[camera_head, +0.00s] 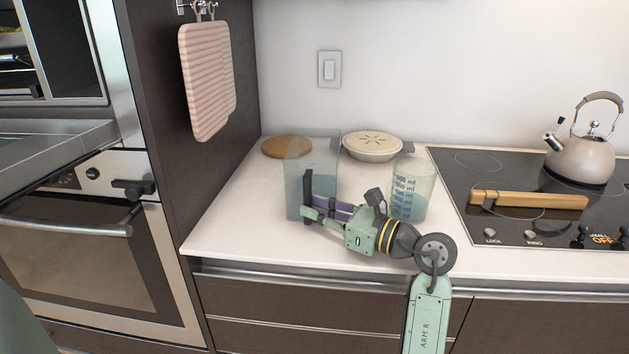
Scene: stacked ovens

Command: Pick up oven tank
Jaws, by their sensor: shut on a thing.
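The oven tank (297,165) is a tall, clear, bluish rectangular container, upright over the left part of the white counter. My gripper (309,202) reaches in from the right and is shut on the tank, with its dark fingers at the tank's front side. The gripper and arm hide part of the tank's lower right. I cannot tell whether the tank's base touches the counter.
A measuring cup (415,178) with blue liquid stands close behind my wrist. A wooden board (284,147) and a pie dish (372,147) lie at the back. The cooktop with a kettle (580,160) is right. An open oven door (55,150) juts in left.

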